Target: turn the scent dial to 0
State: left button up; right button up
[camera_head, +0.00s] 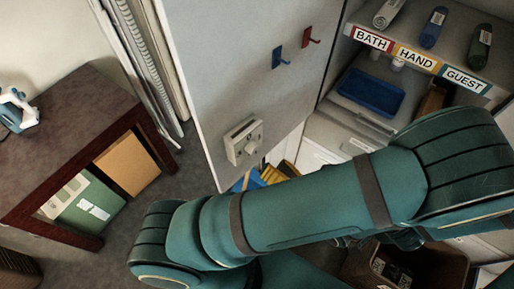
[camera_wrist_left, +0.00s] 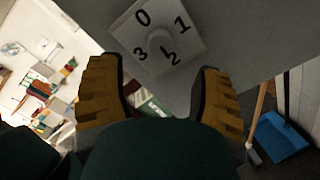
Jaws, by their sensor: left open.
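The scent dial (camera_head: 243,141) is a pale square plate on the grey door panel in the head view. In the left wrist view the dial (camera_wrist_left: 158,38) shows a round pale knob in its middle, with 0 at the upper left, 1 at the right, 2 at the bottom and 3 at the left. My right gripper is not in view.
My teal arm crosses the front of the head view. A blue hook (camera_head: 278,57) and a red hook (camera_head: 307,37) are on the door (camera_head: 235,65). Labelled shelves with a blue tray (camera_head: 371,93) are at the right. A brown table (camera_head: 75,125) stands left. A blue dustpan (camera_wrist_left: 279,137) shows lower right.

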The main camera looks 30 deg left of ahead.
aim_at(256, 151)
pick_arm(q)
jog(key=x, duration=0.7)
grip_shut()
